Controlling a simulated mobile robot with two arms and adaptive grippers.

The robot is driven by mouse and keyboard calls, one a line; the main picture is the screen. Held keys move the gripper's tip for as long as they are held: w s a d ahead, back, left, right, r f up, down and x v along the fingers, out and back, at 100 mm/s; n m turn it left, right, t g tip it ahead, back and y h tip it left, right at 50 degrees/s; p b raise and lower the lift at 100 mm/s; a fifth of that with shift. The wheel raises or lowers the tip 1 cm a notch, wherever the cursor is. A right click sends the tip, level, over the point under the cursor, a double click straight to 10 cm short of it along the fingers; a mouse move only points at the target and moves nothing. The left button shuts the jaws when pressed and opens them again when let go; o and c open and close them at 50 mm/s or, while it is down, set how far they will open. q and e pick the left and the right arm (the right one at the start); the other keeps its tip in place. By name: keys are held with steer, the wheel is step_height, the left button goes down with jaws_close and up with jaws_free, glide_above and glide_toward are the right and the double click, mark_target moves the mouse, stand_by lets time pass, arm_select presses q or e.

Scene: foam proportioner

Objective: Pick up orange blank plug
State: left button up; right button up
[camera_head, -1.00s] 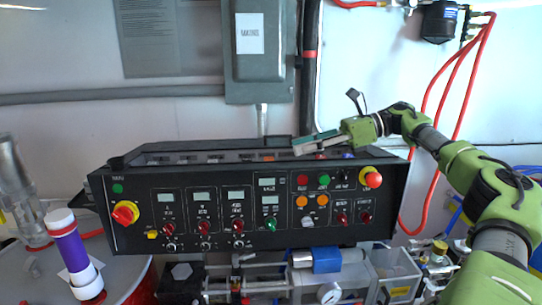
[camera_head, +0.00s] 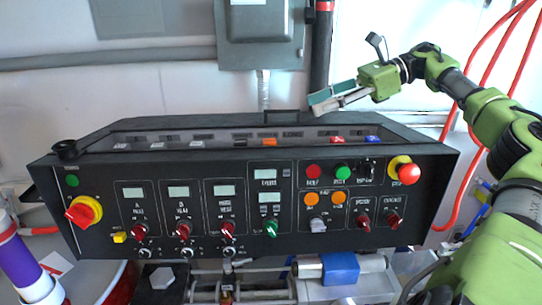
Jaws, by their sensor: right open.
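A small orange piece (camera_head: 269,142), which looks like the orange blank plug, sits in the recessed tray on top of the black control panel (camera_head: 150,225), a little right of the tray's middle. My right gripper (camera_head: 312,104) reaches in from the right and shows above the panel's rear edge, up and to the right of the orange piece. Its fingers point left with a gap between them. It is open, empty and apart from the orange piece. My left gripper is not in view.
White pieces (camera_head: 157,145), a red piece (camera_head: 335,138) and a blue piece (camera_head: 371,139) share the tray. The panel front carries several knobs and a red button (camera_head: 408,174) at its right end. A grey wall box (camera_head: 260,35) and a dark vertical pipe (camera_head: 321,60) stand behind.

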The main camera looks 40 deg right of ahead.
steer(key=b, duration=0.4)
glide_toward(271, 141)
steer(key=r+v, duration=0.1)
steer(key=v, duration=0.2)
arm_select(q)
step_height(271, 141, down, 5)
arm_select(e)
steer(key=p+x, duration=0.2)
steer(key=x, duration=0.6)
steer(key=shift+w+f, duration=0.2)
steer(key=shift+f, duration=0.05)
steer(key=shift+w+a+f, duration=0.15)
steer(key=shift+w+a, duration=0.05)
steer(key=shift+w+a+f+p, duration=0.2)
steer(key=shift+a+p, duration=0.15)
steer(key=shift+p, duration=0.15)
steer(key=p+x, duration=0.2)
steer(key=shift+w+a+f, duration=0.1)
steer(key=shift+w+a, duration=0.05)
steer(key=shift+a, duration=0.05)
arm_select(q)
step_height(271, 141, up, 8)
steer(key=p, duration=0.2)
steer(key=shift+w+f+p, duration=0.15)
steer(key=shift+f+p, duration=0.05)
steer(key=shift+p, duration=0.1)
arm_select(e)
steer(key=shift+x, duration=0.9)
